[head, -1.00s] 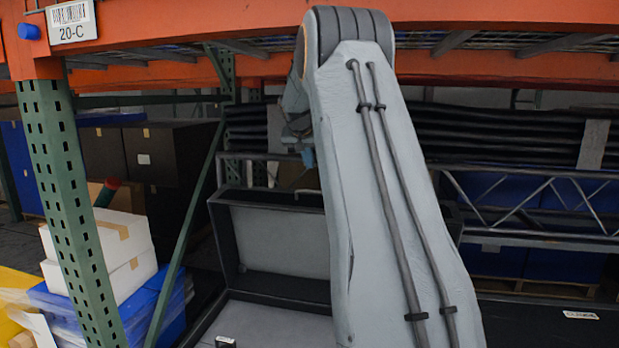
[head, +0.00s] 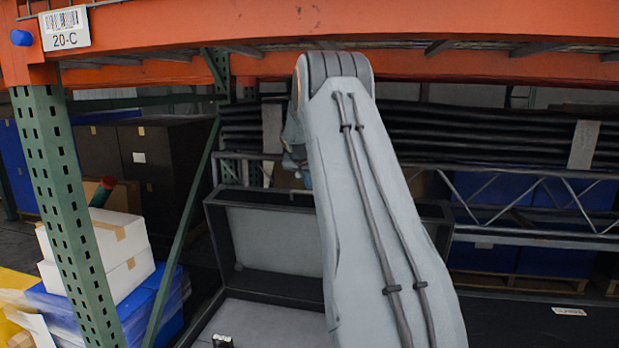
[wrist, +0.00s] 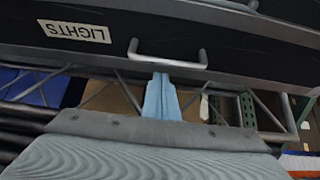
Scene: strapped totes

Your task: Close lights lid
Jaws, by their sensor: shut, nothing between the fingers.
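A black case stands open in the head view, with its lid (head: 275,240) raised upright, grey inside, behind the grey-lined base (head: 270,322). My arm hides the lid's right part. In the wrist view the black outer face of the lid (wrist: 215,45) bears an upside-down white LIGHTS label (wrist: 75,31) and a grey bar handle (wrist: 168,62). My gripper (wrist: 161,78) has pale blue fingers, closed together and empty. Their tips are at the handle's bar; I cannot tell whether they touch it. In the head view the fingers are mostly hidden behind my arm.
An orange rack beam (head: 450,30) runs above my arm, and a green upright (head: 65,200) stands at left. White boxes (head: 95,235) sit on a blue wrapped stack beside it. Dark bundled tubes (head: 480,135) and a metal truss (head: 540,200) lie behind.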

